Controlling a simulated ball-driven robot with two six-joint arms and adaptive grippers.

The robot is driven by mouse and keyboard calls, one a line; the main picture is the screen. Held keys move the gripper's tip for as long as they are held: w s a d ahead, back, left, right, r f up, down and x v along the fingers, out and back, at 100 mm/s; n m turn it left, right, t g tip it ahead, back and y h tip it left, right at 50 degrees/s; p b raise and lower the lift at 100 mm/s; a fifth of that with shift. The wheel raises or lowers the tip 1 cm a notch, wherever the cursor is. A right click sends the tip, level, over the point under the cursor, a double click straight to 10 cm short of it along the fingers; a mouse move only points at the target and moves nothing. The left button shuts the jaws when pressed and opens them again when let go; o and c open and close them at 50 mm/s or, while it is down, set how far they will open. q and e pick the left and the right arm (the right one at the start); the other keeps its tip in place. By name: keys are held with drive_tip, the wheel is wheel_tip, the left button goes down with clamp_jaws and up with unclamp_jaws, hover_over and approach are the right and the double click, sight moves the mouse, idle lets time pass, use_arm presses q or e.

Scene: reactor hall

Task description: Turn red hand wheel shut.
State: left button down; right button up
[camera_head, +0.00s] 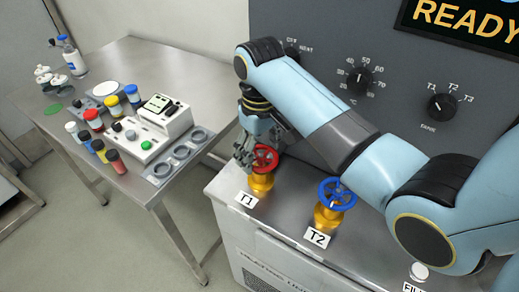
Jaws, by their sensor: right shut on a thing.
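The red hand wheel (265,158) sits upright on a brass valve labelled T1, on the steel top of the heating unit. My right gripper (246,155), at the end of the blue arm, is at the left side of the wheel, shut on its rim. The fingers and the arm's wrist cover part of the wheel's left side. A blue hand wheel (337,194) on a brass valve labelled T2 stands to the right, apart from the gripper. My left gripper is not in view.
A steel table (150,62) at left holds vials with coloured caps, a white instrument (160,120) and a bottle (72,57). A dark panel with knobs (440,107) stands behind the valves. My arm passes above the blue wheel's right.

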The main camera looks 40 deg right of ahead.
drive_tip(key=m, duration=0.4)
drive_tip(key=shift+d, duration=0.1)
drive_tip(key=m, duration=0.4)
drive_tip(key=shift+m, duration=0.3)
drive_tip(key=m, duration=0.4)
drive_tip(key=shift+s+d+m, duration=0.15)
drive_tip(key=shift+m, duration=0.15)
drive_tip(key=m, duration=0.8)
drive_tip(key=shift+s, duration=0.15)
drive_tip(key=m, duration=0.4)
drive_tip(key=shift+s+m, duration=0.1)
drive_tip(key=shift+m, duration=0.2)
drive_tip(key=m, duration=0.4)
drive_tip(key=shift+m, duration=0.3)
drive_tip(key=shift+s+a+m, duration=0.1)
drive_tip(key=shift+a+m, duration=0.1)
drive_tip(key=shift+m, duration=1.8)
